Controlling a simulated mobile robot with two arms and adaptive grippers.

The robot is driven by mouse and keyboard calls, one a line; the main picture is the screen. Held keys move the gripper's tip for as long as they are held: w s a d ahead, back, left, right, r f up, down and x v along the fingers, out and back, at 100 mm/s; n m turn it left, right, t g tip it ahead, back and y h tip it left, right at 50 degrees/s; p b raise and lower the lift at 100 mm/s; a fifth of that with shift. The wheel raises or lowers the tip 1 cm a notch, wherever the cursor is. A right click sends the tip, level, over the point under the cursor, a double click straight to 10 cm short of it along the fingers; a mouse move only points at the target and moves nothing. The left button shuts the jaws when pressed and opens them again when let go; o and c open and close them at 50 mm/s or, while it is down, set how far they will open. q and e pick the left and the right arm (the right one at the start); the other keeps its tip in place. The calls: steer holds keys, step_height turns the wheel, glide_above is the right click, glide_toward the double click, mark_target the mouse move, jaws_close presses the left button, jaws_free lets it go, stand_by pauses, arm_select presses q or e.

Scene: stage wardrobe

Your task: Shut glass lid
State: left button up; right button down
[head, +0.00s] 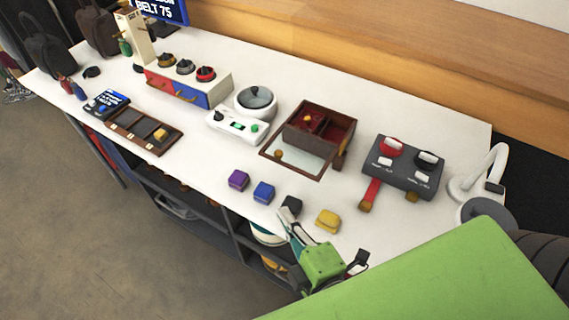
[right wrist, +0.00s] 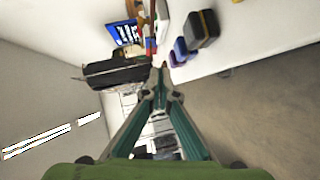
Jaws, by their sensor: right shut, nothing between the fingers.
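An open wooden box (head: 326,118) with a red lining stands on the white table in the head view. Its framed glass lid (head: 306,160) lies folded out flat in front of it, with a small brass knob on it. My right gripper (head: 287,222) is at the table's front edge, in front of the lid and apart from it. In the right wrist view its fingers (right wrist: 160,82) meet, with nothing between them. My left gripper is not in view.
Purple (head: 238,180), blue (head: 263,192), black (head: 291,205) and yellow (head: 327,221) blocks line the front edge near my right gripper. A grey control box (head: 402,165) with knobs stands right of the wooden box. A white round pot (head: 256,101) stands left.

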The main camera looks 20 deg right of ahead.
mark_target(305, 138)
steer(key=w+d+p, duration=0.2)
steer(key=w+d, duration=0.1)
steer(key=w, duration=1)
steer(key=shift+d+r+t, duration=0.25)
steer(key=shift+r+t, duration=0.05)
steer(key=shift+r, duration=0.15)
steer(key=w+d+p, duration=0.1)
steer(key=w+d, duration=0.1)
steer(key=d, duration=0.1)
steer(key=w+d+p, duration=0.1)
steer(key=w+d, duration=0.2)
steer(key=d, duration=0.1)
steer(key=w+d, duration=0.3)
steer(key=d, duration=0.1)
steer(key=shift+w+p, duration=0.2)
steer(key=shift+p, duration=0.2)
steer(key=shift+a, duration=0.1)
